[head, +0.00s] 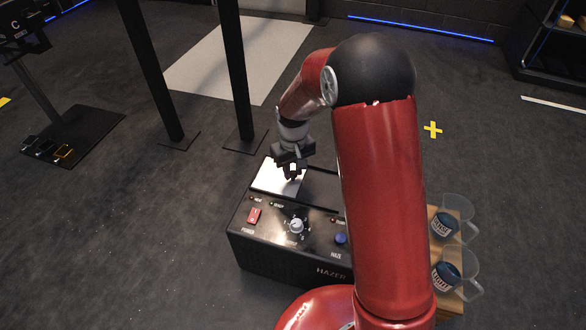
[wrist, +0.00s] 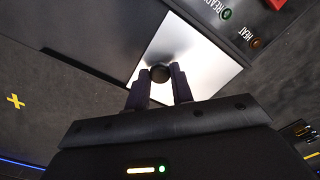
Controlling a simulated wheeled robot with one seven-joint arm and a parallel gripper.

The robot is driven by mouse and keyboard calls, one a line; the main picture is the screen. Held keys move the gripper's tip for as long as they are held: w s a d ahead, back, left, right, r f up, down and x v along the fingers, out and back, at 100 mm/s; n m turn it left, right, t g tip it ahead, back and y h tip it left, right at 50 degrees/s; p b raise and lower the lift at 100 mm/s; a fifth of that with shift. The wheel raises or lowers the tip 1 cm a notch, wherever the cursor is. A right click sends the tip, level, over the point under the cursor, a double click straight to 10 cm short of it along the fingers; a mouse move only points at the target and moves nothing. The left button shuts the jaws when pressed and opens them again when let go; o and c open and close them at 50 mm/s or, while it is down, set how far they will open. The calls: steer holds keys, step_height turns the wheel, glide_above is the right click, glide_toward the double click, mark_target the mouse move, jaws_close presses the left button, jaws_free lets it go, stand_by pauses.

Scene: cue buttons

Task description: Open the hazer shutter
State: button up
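The hazer (head: 280,262) is a black box on the floor. The shutter, a bright silver plate (head: 270,176), lies on its top at the left, with a dark flat area (head: 322,188) to its right. The plate also shows in the wrist view (wrist: 205,62), with a round black knob (wrist: 160,72) on it. My gripper (head: 293,172) is over the plate, pointing down. In the wrist view its two fingers (wrist: 161,80) stand on either side of the knob and appear to touch it. The finger contact is hidden in the head view.
The hazer's front panel has a red power switch (head: 254,215), a pale dial (head: 296,226) and a blue button (head: 340,238). Two clear mugs (head: 459,212) (head: 462,268) stand on a wooden surface at right.

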jaws_close()
steer(key=shift+d, duration=0.1)
steer(key=s+d, duration=0.1)
steer(key=d, duration=0.2)
steer(key=s+d, duration=0.1)
steer(key=d, duration=0.1)
steer(key=s+d, duration=0.1)
steer(key=d, duration=0.2)
steer(key=shift+s+d, duration=0.3)
steer(key=o, duration=0.7)
jaws_free()
